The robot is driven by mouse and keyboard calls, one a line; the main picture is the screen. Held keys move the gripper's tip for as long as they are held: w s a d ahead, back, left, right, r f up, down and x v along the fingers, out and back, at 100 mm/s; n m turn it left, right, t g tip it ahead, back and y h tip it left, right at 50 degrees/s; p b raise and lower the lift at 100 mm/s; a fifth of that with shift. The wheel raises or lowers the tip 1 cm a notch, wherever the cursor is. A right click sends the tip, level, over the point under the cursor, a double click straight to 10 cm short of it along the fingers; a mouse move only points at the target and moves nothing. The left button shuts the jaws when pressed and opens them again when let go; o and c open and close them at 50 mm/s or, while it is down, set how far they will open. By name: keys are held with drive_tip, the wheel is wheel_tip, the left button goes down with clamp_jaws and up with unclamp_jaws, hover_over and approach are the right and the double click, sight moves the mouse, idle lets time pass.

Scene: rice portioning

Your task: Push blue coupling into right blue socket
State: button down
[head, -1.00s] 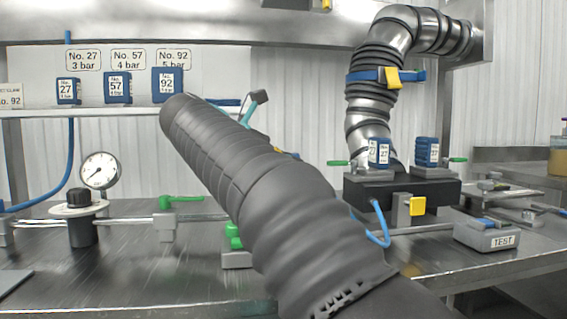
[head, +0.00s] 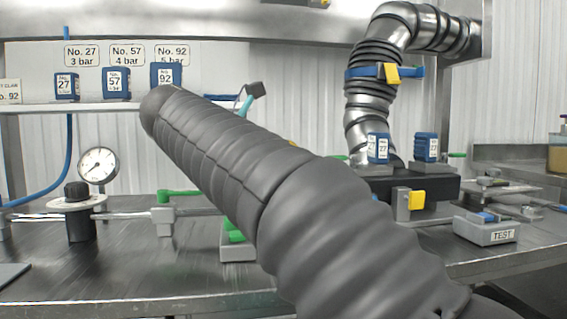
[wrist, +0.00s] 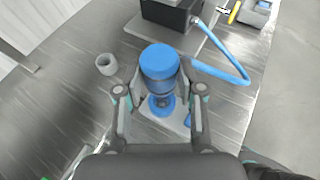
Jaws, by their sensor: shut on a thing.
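In the wrist view, a blue cylinder (wrist: 160,62), apparently the blue coupling, stands between the fingers of my gripper (wrist: 161,84), which is shut on it. A blue hose (wrist: 235,80) loops from the black block (wrist: 172,12) back toward the cylinder; where it joins is hidden. Below the cylinder is a blue round part (wrist: 161,106) over a grey plate. I cannot tell whether the two touch or whether this is a socket. I cannot make out the right blue socket. In the head view my arm hides the coupling.
The black block (head: 440,190) carries two blue labelled blocks, one here (head: 426,147). A yellow tag (head: 417,200), a TEST box (head: 487,230) and a steel duct (head: 366,120) are on the right. A gauge (head: 98,166) and green-handled valve (head: 162,215) are on the left.

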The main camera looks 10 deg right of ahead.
drive_tip(key=shift+f+b, duration=0.3)
drive_tip(key=shift+f, duration=2.75)
idle(2.4)
drive_tip(key=shift+c, duration=0.8)
unclamp_jaws()
drive_tip(key=shift+r, duration=0.1)
wheel_tip(320, 180, up, 6)
drive_tip(key=p, duration=0.8)
